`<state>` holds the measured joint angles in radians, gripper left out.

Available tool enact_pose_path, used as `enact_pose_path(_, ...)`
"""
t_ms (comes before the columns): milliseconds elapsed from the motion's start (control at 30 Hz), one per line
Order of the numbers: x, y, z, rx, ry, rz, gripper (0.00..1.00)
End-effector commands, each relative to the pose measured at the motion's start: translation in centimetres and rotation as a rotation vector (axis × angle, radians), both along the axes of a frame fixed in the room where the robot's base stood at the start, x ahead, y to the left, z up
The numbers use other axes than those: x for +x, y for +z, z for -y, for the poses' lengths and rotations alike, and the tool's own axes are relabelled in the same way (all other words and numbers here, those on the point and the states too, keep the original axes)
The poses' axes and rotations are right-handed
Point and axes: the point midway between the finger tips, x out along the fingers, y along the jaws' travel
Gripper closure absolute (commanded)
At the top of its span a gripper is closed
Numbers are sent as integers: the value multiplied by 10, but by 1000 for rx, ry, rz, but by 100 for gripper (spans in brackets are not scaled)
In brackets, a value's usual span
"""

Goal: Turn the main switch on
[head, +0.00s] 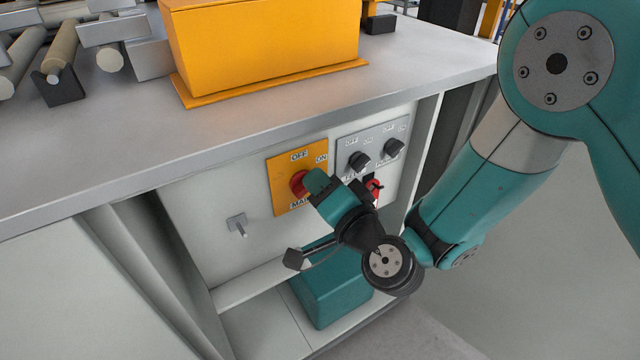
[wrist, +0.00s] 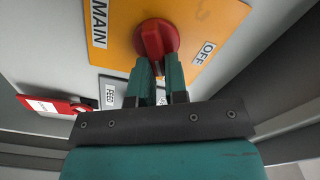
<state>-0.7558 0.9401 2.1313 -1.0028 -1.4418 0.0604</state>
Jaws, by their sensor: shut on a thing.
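The main switch is a red rotary knob (head: 299,184) on a yellow plate (head: 284,200) marked OFF, ON and MAIN, on the front panel under the counter. In the wrist view the red knob (wrist: 157,40) stands between the words MAIN and OFF on the yellow plate (wrist: 207,22). My gripper (head: 312,183) reaches the knob from the right in the head view. In the wrist view the green fingers of my gripper (wrist: 158,66) are shut on the knob's raised grip. The ON word is hidden in the wrist view.
Right of the yellow plate is a grey panel (head: 366,140) with two black knobs. A red device (head: 373,190) sits below it, close to my gripper. A green box (head: 331,290) stands below. The counter edge overhangs the panel.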

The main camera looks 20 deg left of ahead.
Motion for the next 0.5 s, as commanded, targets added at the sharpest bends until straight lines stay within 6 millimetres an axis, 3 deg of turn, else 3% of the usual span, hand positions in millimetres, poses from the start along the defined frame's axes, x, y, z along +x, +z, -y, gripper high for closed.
enact_pose_path(333,0,-1,1,2,-1,-6,100)
enact_pose_path(367,0,-1,1,2,-1,-6,82)
enact_pose_path(400,0,-1,1,2,-1,-6,72)
enact_pose_path(467,0,-1,1,2,-1,-5,61)
enact_pose_path(500,0,-1,0,2,-1,-5,61)
